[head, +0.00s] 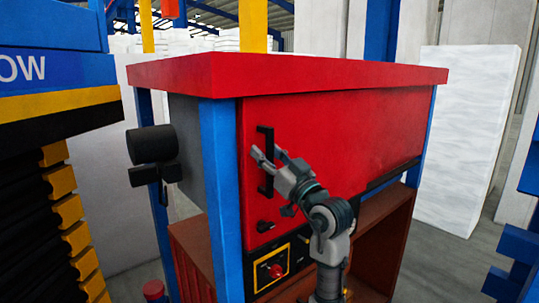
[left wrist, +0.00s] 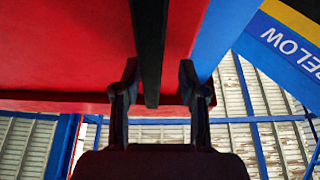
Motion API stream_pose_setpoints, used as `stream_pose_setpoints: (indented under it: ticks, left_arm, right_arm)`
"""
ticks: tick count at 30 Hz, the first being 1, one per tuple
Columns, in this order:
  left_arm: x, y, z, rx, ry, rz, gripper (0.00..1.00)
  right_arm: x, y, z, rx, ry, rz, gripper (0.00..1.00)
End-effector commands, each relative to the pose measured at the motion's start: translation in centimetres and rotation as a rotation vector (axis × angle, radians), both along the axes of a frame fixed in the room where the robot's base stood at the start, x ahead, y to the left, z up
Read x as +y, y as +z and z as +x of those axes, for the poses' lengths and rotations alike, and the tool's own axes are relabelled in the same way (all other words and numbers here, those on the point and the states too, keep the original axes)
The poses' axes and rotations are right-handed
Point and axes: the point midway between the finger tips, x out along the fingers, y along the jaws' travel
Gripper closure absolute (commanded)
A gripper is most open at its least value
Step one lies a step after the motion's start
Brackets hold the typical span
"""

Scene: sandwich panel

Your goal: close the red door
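The red door (head: 335,130) is the front panel of a blue-framed cabinet in the head view. It looks flush or nearly flush with the frame; I cannot tell if a small gap is left. Its black upright bar handle (head: 265,180) is near the door's left edge. My left gripper (head: 269,154) is at the handle with its fingers apart. In the left wrist view the black handle (left wrist: 149,45) runs between the two fingertips of my left gripper (left wrist: 158,80), with space at least on the right side. My right gripper is not in view.
A red top (head: 280,72) overhangs the door. Below are a control panel with a red knob (head: 276,271) and an open brown shelf (head: 385,235). A black cylinder (head: 152,145) juts from the cabinet's left side. A blue and yellow structure (head: 60,105) stands at left.

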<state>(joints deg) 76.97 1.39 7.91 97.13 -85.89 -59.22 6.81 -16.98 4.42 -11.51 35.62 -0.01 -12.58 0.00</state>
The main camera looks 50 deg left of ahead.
Motion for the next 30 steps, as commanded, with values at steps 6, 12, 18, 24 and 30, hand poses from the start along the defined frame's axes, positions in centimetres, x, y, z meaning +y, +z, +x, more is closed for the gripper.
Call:
stream_pose_setpoints:
  ticks: [6,12,18,24,30]
  left_arm:
    - [-0.2,-0.3,0.3,0.004,-0.002,-0.003,0.58]
    - [-2.6,-1.4,0.2,0.005,-0.004,-0.002,0.58]
    - [-6.8,-3.1,-0.3,0.004,-0.005,-0.002,0.58]
    - [-9.8,-4.4,-0.6,0.002,-0.002,-0.002,0.58]
    - [-10.9,-4.9,-0.8,0.002,-0.001,-0.003,0.58]
  right_arm:
    - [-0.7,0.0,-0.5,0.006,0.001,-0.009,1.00]
    - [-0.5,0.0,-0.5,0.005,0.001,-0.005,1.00]
    - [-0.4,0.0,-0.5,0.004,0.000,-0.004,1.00]
    - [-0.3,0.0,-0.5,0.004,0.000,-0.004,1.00]
    - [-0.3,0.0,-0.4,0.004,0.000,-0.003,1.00]
